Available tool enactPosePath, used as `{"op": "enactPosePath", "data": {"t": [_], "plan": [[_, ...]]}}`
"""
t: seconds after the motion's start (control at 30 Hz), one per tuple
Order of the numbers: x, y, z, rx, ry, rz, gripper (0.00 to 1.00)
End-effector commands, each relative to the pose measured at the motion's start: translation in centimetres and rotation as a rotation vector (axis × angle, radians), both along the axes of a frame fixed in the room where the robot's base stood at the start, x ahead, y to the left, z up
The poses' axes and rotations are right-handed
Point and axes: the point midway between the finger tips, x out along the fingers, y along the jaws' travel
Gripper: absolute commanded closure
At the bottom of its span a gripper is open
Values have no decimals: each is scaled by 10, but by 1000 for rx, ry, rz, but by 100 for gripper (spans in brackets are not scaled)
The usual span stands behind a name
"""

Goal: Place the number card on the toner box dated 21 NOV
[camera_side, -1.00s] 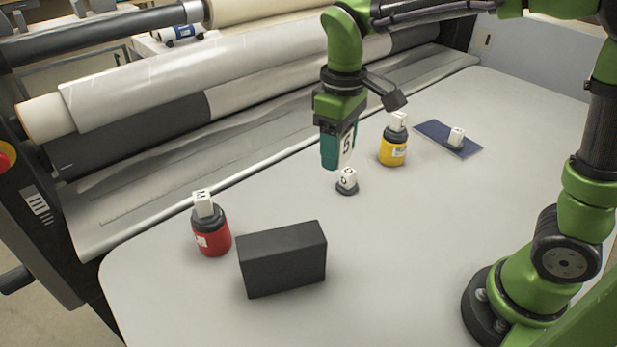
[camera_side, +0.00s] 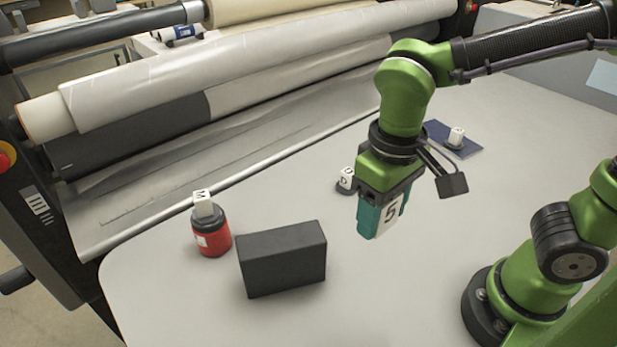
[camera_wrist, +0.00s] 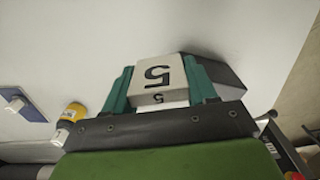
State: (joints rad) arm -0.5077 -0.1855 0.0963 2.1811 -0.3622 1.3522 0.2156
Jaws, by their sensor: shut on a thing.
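My gripper (camera_side: 379,215) is shut on the number card, a white piece marked 5 (camera_side: 391,215), held in the air over the right-centre of the table. In the wrist view the card (camera_wrist: 157,72) sits between the green fingers (camera_wrist: 159,92). A plain dark box (camera_side: 283,260) stands on the table, left of and apart from my gripper in the side view. In the wrist view, part of the dark box (camera_wrist: 222,72) shows behind the card. I see no 21 NOV date on any face in view.
A red bottle (camera_side: 211,240) with a white M block stands left of the dark box. A white lettered block (camera_side: 346,177) on a dark base stands behind my gripper. A blue mat (camera_side: 469,149) carries another block.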

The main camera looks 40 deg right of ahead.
Motion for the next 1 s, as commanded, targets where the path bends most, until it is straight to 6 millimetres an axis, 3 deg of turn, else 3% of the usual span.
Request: {"op": "enactPosePath", "data": {"t": [0.23,0.7,1.0], "plan": [[12,8,-18,-1,3,1,73],[108,76,-30,-1,1,1,73],[133,94,-32,0,1,1,73]]}}
